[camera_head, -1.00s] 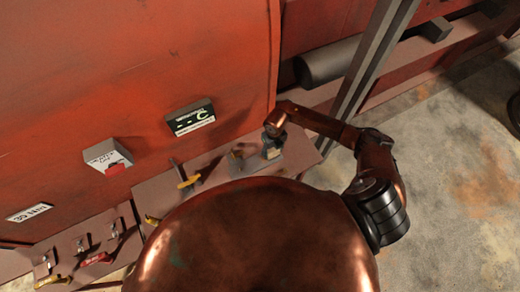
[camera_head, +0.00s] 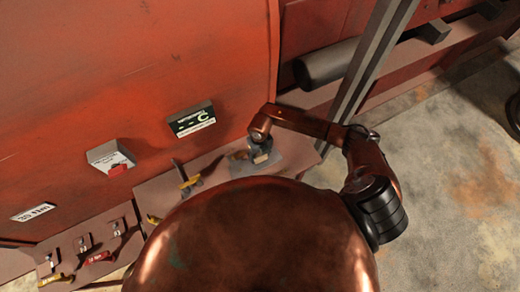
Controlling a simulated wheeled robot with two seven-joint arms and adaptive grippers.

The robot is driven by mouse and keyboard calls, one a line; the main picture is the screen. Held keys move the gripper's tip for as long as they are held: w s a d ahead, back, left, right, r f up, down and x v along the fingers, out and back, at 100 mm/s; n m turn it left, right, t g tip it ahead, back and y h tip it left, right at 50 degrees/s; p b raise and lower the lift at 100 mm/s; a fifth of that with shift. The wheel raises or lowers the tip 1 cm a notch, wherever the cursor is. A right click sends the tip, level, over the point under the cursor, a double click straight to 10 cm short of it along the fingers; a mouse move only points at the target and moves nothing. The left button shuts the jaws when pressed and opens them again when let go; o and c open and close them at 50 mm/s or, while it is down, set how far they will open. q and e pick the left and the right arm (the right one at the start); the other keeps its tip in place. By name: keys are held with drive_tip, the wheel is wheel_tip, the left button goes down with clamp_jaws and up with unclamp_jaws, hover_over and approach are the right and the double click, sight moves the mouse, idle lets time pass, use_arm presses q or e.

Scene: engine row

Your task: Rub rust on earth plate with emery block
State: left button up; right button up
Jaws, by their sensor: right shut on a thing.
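My right gripper (camera_head: 260,149) reaches down from the right over the running-board ledge. It is shut on a small block with a tan face, the emery block (camera_head: 261,158). The earth plate (camera_head: 243,169) is a grey plate on the ledge, under and beside the block. A brown rust patch (camera_head: 238,155) shows on it just left of the gripper. I cannot tell whether the block touches the plate. My large copper-coloured body hides the near part of the ledge. My left gripper is not in view.
A yellow-handled tool (camera_head: 188,182) lies on the ledge to the left. Several small tools or levers stand on the lower left step (camera_head: 75,258). Labelled boxes (camera_head: 191,119) stick out from the red engine side. A grey diagonal post (camera_head: 370,75) stands to the right.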

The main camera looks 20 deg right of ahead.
drive_tip(key=shift+r+p, duration=1.45)
drive_tip(key=shift+r, duration=1.1)
